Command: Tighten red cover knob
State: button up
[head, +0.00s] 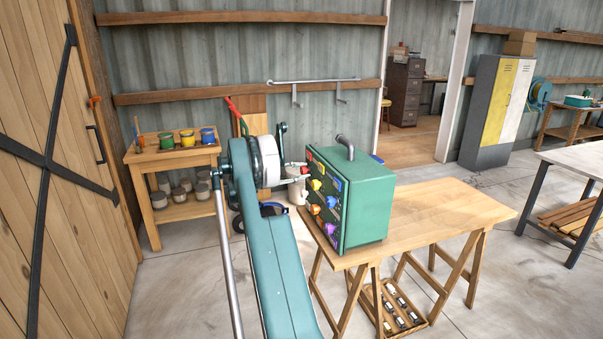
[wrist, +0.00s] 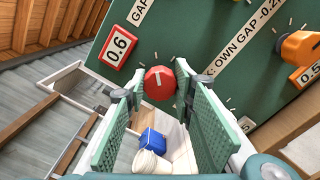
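A green cabinet (head: 372,205) stands on a wooden table, with several coloured knobs on its dark green front panel (wrist: 225,30). The red knob (wrist: 160,83) has a white line across its face and sits near a red-framed label reading 0.6 (wrist: 117,46). My gripper (wrist: 161,86) is open, with one finger on each side of the red knob and its tips close to the knob's edges. Narrow gaps seem to show, but contact at the right finger is unclear. In the head view my gripper is small at the panel's upper left.
An orange knob (wrist: 298,47) lies to the right in the wrist view. The wooden table (head: 450,205) is bare right of the cabinet. A workbench with paint pots (head: 166,141) stands at the left wall.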

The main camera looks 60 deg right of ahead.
jog(key=shift+m, duration=0.4)
jog(key=shift+c, duration=0.3)
jog(key=m, duration=0.4)
jog(key=shift+p, duration=0.35)
jog(key=shift+m, duration=2)
jog(key=o, duration=0.9)
jog(key=shift+c, duration=0.2)
jog(key=shift+w, duration=0.1)
jog(key=shift+v, duration=5.95)
